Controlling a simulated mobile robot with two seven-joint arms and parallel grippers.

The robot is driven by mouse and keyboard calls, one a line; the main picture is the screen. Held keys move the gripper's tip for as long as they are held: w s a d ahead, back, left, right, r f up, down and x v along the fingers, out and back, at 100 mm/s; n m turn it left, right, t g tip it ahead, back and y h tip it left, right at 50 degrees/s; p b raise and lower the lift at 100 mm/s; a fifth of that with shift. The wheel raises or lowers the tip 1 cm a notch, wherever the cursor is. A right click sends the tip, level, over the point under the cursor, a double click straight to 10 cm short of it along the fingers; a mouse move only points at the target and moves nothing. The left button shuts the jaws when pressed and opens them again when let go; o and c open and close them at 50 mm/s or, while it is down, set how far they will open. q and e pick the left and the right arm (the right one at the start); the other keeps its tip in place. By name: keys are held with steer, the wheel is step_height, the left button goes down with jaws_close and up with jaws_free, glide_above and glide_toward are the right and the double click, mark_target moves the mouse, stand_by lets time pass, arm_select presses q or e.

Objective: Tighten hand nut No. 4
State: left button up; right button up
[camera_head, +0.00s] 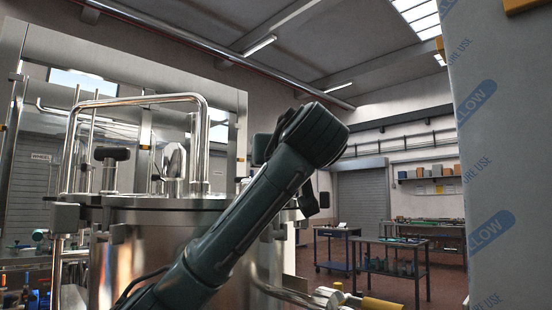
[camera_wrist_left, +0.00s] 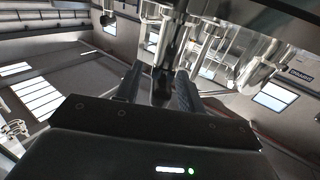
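A round steel vessel (camera_head: 135,245) with a flanged lid stands at left centre in the head view. A black-topped hand nut (camera_head: 112,153) stands upright on its left rim. Another dark knob (camera_head: 261,147) shows partly behind my arm at the right rim. No numbers are readable, so I cannot tell which is No. 4. My left arm crosses in front of the vessel and hides its right side and my left gripper. In the left wrist view, the left gripper (camera_wrist_left: 157,80) has its fingers apart around a dark upright part (camera_wrist_left: 166,70); firm contact is not clear. My right gripper is out of view.
Steel pipes (camera_head: 203,150) arch over the lid. A film-wrapped panel (camera_head: 500,150) stands close on the right. Workbenches (camera_head: 390,245) and a shelf of boxes (camera_head: 430,172) stand further back. Steel fittings (camera_wrist_left: 255,72) hang close to the gripper in the wrist view.

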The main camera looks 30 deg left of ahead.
arm_select(q)
jaws_close()
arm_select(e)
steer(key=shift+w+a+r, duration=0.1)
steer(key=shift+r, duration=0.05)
arm_select(q)
steer(key=shift+f, duration=0.1)
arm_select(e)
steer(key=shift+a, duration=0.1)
